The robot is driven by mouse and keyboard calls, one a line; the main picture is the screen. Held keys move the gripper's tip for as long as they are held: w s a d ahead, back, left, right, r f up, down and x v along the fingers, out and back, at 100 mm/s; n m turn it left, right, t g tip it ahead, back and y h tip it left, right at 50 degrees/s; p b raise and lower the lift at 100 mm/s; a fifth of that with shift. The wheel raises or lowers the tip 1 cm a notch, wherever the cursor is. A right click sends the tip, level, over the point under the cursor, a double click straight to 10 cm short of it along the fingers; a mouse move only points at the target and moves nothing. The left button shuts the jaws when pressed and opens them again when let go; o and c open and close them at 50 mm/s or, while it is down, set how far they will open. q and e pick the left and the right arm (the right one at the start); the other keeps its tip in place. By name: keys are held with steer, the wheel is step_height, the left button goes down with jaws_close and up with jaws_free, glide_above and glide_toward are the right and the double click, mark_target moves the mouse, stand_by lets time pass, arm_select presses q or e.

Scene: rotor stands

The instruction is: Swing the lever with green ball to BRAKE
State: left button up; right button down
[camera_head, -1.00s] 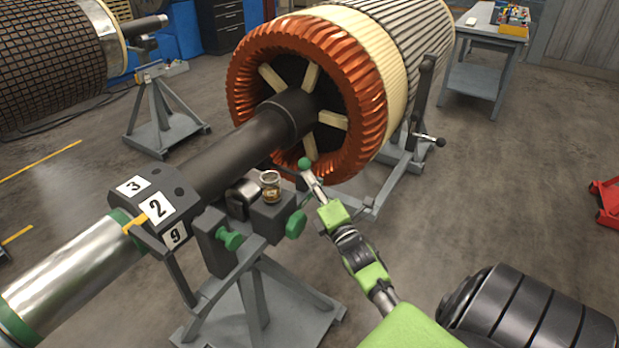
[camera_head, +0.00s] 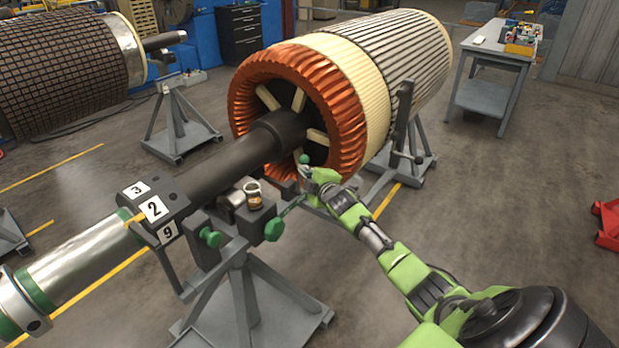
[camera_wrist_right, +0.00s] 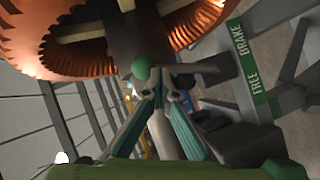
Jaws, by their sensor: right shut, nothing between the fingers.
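The lever's green ball (camera_head: 304,159) stands in front of the lower part of the copper winding, beside the near stand. In the right wrist view the green ball (camera_wrist_right: 141,68) is just beyond my fingertips, to the left of a green strip (camera_wrist_right: 250,65) that reads BRAKE at its upper end and FREE at its lower end. The ball is level with neither word in a way I can judge. My right gripper (camera_head: 310,173) is shut and empty, close beside the ball; its fingertips (camera_wrist_right: 159,88) meet below it. The lever's rod is mostly hidden. My left gripper is out of view.
The near stand (camera_head: 245,285) carries the rotor shaft (camera_head: 215,165). A small jar (camera_head: 254,199) stands on its block, with green knobs (camera_head: 210,238) close by. The large rotor (camera_head: 370,75) lies behind.

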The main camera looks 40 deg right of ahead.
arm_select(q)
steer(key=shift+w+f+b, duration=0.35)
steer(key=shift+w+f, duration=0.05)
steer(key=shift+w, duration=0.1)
arm_select(e)
steer(key=shift+w+d+f, duration=0.15)
steer(key=shift+w+d, duration=0.1)
steer(key=shift+d, duration=0.25)
steer(key=shift+w+d+f, duration=0.1)
steer(key=shift+w+d, duration=0.1)
steer(key=shift+d, duration=0.25)
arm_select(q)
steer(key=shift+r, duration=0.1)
